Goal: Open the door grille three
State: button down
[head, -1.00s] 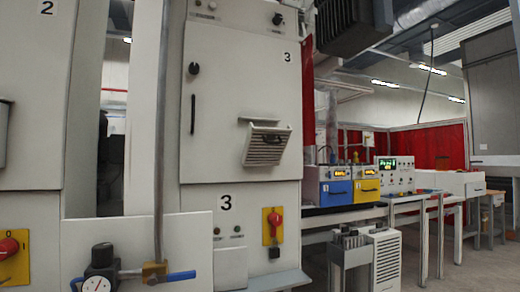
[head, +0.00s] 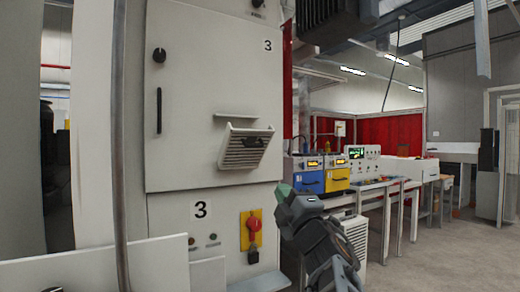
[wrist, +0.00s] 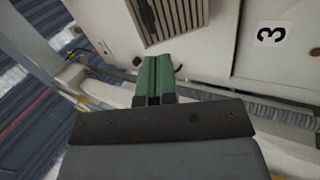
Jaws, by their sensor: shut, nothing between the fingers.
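The cabinet door marked 3 (head: 205,50) is a pale panel with a dark vertical handle and a black knob at its left. The grille also shows at the top of the wrist view (wrist: 170,18). My gripper (head: 283,190) has green fingers and is below and right of the grille, apart from it in the head view. In the wrist view the green fingers (wrist: 153,70) are together and empty, pointing toward the cabinet.
A red rotary switch on a yellow plate (head: 252,229) sits below the door, left of my gripper. Blue and yellow instrument boxes (head: 308,176) stand on a bench to the right. Open floor (head: 430,250) lies at the lower right. A vertical pipe (head: 120,130) stands left of the door.

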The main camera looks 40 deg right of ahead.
jog(key=r+n+y, duration=0.1)
jog(key=n+y+p, duration=0.1)
jog(key=p, duration=0.4)
send_near(256, 147)
jog(key=x, duration=0.7)
jog(key=shift+w+t, duration=0.3)
jog(key=shift+t, duration=0.1)
jog(key=shift+d, duration=0.1)
